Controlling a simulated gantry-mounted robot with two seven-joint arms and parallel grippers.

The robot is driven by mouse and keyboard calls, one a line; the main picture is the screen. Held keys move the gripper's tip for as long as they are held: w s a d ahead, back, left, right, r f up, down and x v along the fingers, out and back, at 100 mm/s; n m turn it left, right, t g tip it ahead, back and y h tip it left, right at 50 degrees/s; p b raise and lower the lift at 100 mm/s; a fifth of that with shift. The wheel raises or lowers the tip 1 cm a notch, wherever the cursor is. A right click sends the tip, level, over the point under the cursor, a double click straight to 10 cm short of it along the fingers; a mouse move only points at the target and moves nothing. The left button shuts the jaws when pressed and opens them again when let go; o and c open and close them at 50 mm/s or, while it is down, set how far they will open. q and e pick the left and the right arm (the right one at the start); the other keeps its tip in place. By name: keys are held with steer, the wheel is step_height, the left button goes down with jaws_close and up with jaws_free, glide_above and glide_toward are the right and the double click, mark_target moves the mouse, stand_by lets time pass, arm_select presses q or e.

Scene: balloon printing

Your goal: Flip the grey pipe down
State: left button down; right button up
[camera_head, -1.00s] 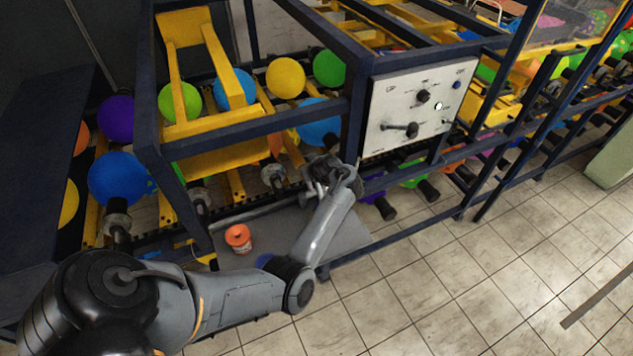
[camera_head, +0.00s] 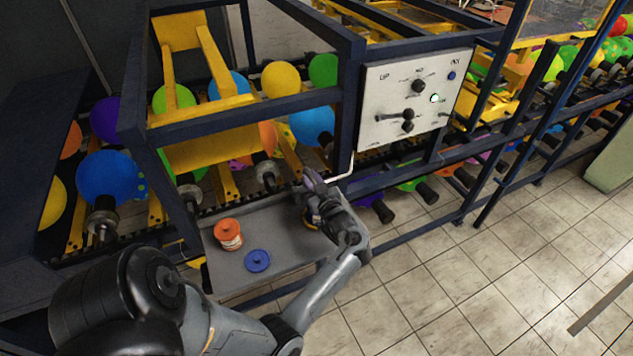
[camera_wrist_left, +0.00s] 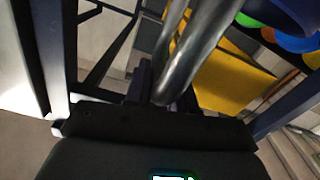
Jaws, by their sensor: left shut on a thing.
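My left gripper (camera_head: 312,182) is at the back right of the grey tray, below the control panel, its arm reaching in from the lower left. In the left wrist view, the shiny grey pipe (camera_wrist_left: 200,45) runs down from the top edge to between my left fingers, which are shut on it. In the head view only a short pale bent length of pipe (camera_head: 344,173) shows beside the gripper, next to the frame post. The gripper hides the grasp there. My right gripper is not in view.
The grey tray (camera_head: 285,275) holds an orange tub (camera_head: 228,234) and a blue lid (camera_head: 257,260). A white control panel (camera_head: 415,97) is mounted above right. Dark blue frame bars and several balloons on rollers stand behind.

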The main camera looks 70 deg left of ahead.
arm_select(q)
steer(key=shift+w+d+f, duration=0.1)
steer(key=shift+w, duration=0.05)
stand_by(0.3)
steer(key=c, duration=1.3)
jaws_free()
steer(key=shift+o, duration=1.3)
steer(key=shift+w, duration=0.1)
